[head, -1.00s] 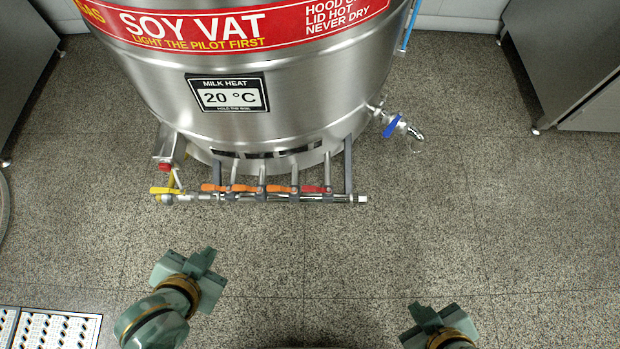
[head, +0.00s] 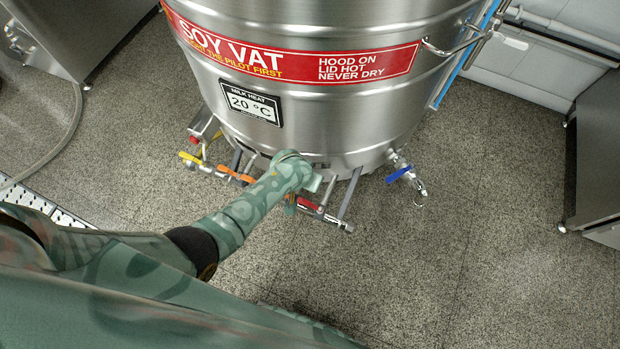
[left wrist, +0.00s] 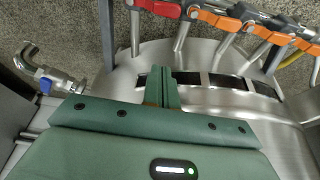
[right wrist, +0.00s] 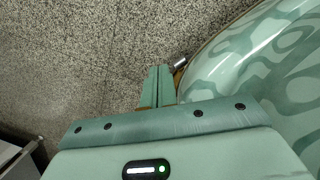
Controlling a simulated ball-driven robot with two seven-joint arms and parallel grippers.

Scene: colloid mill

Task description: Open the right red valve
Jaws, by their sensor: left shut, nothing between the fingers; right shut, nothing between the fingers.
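The right red valve handle (head: 309,204) lies on the pipe manifold at the foot of the soy vat, near the manifold's right end. It also shows at the top of the left wrist view (left wrist: 160,8), lying along the pipe. My left gripper (left wrist: 162,88) is shut and empty, close to the vat's base and apart from the red handle. In the head view my left arm reaches over the manifold and hides its middle; the fingertips are not clear there. My right gripper (right wrist: 158,86) is shut and empty over the speckled floor in the right wrist view.
The steel soy vat (head: 300,110) stands behind the manifold. Orange handles (left wrist: 215,20) sit beside the red one, and a yellow handle (head: 190,158) is at the left end. A blue-handled tap (head: 400,174) juts out at right.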

